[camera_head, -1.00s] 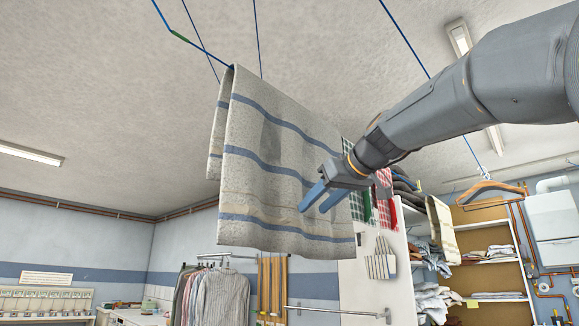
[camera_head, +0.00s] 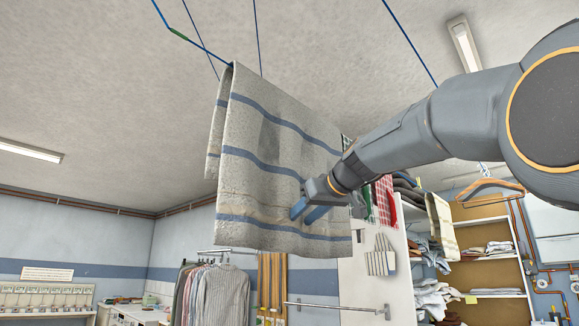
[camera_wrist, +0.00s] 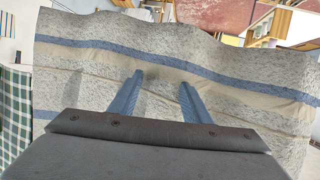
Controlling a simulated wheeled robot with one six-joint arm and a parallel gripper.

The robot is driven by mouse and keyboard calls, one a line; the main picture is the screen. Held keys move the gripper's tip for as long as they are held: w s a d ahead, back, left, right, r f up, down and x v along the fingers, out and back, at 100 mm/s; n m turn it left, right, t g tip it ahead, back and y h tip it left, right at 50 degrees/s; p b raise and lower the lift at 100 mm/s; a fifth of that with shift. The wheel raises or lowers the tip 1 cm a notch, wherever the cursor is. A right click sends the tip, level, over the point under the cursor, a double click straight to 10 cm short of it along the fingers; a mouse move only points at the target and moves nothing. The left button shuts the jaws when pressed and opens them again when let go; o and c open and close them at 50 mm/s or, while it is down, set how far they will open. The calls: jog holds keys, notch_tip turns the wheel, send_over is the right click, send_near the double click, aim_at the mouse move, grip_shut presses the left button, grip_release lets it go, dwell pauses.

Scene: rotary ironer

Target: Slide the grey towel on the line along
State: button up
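The grey towel (camera_head: 262,170) with blue and tan stripes hangs folded over a blue line (camera_head: 197,43) in the head view. My gripper (camera_head: 304,212) is in front of its lower right part, with the blue fingertips against or very near the cloth. In the wrist view the towel (camera_wrist: 90,62) spreads across behind the two blue fingers (camera_wrist: 160,86), which are apart with a gap between them. No cloth is visibly pinched between them. I cannot tell whether the fingertips touch it.
More blue lines cross the ceiling. Red and green checked cloths (camera_head: 384,197) hang behind my arm at the right. An orange hanger (camera_head: 492,188) and shelves (camera_head: 492,291) of folded laundry stand further right. Shirts (camera_head: 212,293) hang on a rail below.

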aim_at(260, 219)
grip_shut()
jog(key=shift+s, duration=0.1)
jog(key=shift+s+a+b, duration=0.35)
jog(key=shift+s+a, duration=0.55)
jog(key=shift+s, duration=0.25)
jog(key=shift+s+a+b, duration=0.3)
jog(key=shift+s+a, duration=0.6)
jog(key=shift+s, duration=0.25)
jog(key=shift+s+a, duration=0.3)
jog(key=shift+s, duration=0.05)
jog(key=shift+s+a, duration=0.8)
jog(key=shift+s, duration=0.2)
jog(key=shift+s+a, duration=0.75)
jog(key=shift+s, duration=0.25)
jog(key=shift+c, duration=1.2)
grip_release()
